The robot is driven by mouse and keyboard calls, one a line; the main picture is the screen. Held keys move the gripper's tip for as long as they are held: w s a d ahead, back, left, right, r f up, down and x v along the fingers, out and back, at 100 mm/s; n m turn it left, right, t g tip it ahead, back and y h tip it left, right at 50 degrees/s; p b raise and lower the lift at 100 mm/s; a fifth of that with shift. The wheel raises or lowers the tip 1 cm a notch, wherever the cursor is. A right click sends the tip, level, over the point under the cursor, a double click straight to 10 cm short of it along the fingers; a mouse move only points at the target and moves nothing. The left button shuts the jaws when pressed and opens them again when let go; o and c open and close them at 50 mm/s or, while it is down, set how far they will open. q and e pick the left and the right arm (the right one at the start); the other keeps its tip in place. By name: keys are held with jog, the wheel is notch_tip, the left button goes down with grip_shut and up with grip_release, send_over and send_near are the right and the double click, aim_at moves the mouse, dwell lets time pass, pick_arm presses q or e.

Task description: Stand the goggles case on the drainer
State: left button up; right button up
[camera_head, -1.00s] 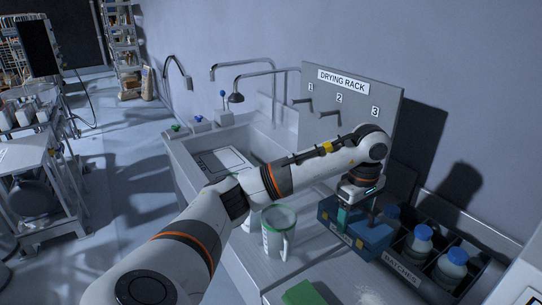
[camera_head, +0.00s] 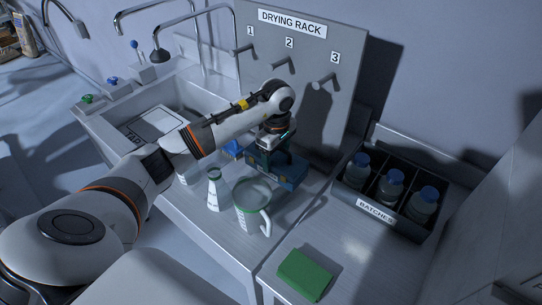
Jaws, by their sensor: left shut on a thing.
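The goggles case (camera_head: 286,174) is a blue box below the drying rack's pegs. My left gripper (camera_head: 271,155) reaches down from above and is shut on it, hiding part of its top. The case appears roughly level; I cannot tell whether its underside touches the metal. The drainer (camera_head: 190,208) looks to be the metal worktop beside the sink. A white jug with a green rim (camera_head: 252,212) and a small conical flask (camera_head: 214,190) stand on it, in front of the case. My right gripper is not in view.
The drying-rack board (camera_head: 300,70) with three pegs rises behind the case. A dark BATCHES crate (camera_head: 376,211) holds blue-capped bottles at right. A green pad (camera_head: 305,276) lies at front. The sink (camera_head: 100,125) is at left. Something blue (camera_head: 233,148) shows behind my arm.

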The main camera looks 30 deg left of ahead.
aim_at(275, 163)
pick_arm(q)
notch_tip(275, 163, down, 3)
jog(key=shift+a+p, duration=0.1)
jog(key=shift+p, duration=0.4)
jog(key=shift+f, duration=0.6)
jog(key=o, duration=1.1)
jog(key=shift+o, duration=0.2)
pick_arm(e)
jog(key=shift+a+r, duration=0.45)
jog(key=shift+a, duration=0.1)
pick_arm(q)
jog(key=shift+r, duration=0.1)
